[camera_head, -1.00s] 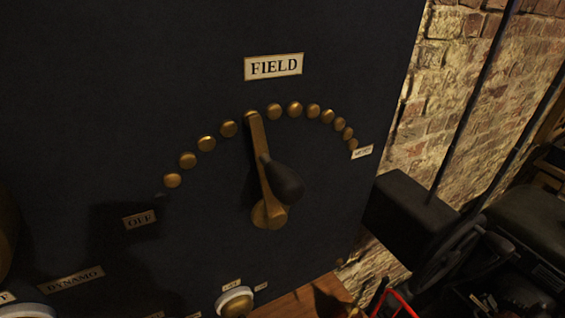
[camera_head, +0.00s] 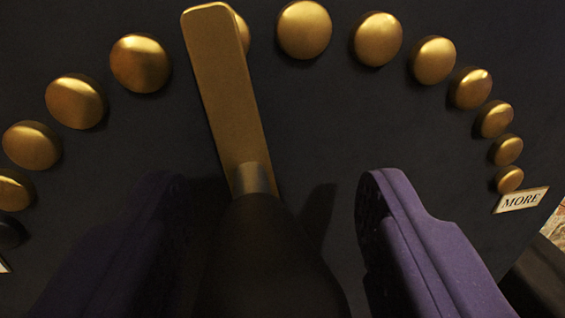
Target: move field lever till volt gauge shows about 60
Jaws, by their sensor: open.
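The brass field lever (camera_head: 228,95) points up and slightly left, its tip over one of the brass studs near the top of the arc. Its dark knob (camera_head: 265,265) sticks out toward me at the bottom middle. My gripper (camera_head: 270,190) is open, with one purple finger on each side of the knob. The left finger is in shadow and close to the knob; a gap shows between the knob and the right finger. I cannot tell whether the left finger touches it. The lever's pivot is hidden. The volt gauge is not in view.
Brass studs (camera_head: 304,30) run in an arc across the dark panel (camera_head: 330,120). A MORE label (camera_head: 521,200) sits at the arc's right end. A strip of brick wall (camera_head: 556,226) shows past the panel's edge at the right.

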